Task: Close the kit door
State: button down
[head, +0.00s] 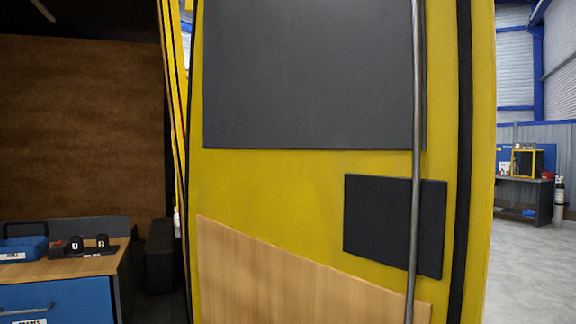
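No part clearly marked as the kit door can be picked out. Far off at the right, a small box with a yellow frame and dark inside (527,163) stands on a workbench (524,190). It is too small to tell whether it is the kit or how its door stands. My gripper is not in view.
A large yellow panel (290,180) with dark plates and a vertical metal bar (416,120) fills the middle, close by. At left, a bench (75,266) holds a blue case (24,247). Grey floor (530,280) there is open.

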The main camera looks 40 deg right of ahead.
aim_at(340, 155)
jog(key=k+l, duration=0.15)
jog(key=l, duration=0.15)
jog(key=k+l+u, duration=0.1)
jog(key=l, duration=0.2)
jog(key=k+l, duration=0.15)
jog(key=l, duration=0.15)
jog(key=k+l, duration=0.1)
jog(key=l, duration=0.25)
jog(key=l+u, duration=0.1)
jog(key=l, duration=0.2)
jog(key=k+l, duration=0.15)
jog(key=l, duration=0.2)
jog(key=l+u, duration=0.1)
jog(key=l, duration=0.7)
jog(key=k+l+u, duration=0.15)
jog(key=l, duration=0.6)
jog(key=k+l+u, duration=0.2)
jog(key=k, duration=0.35)
jog(key=i+j, duration=0.1)
jog(key=i, duration=0.4)
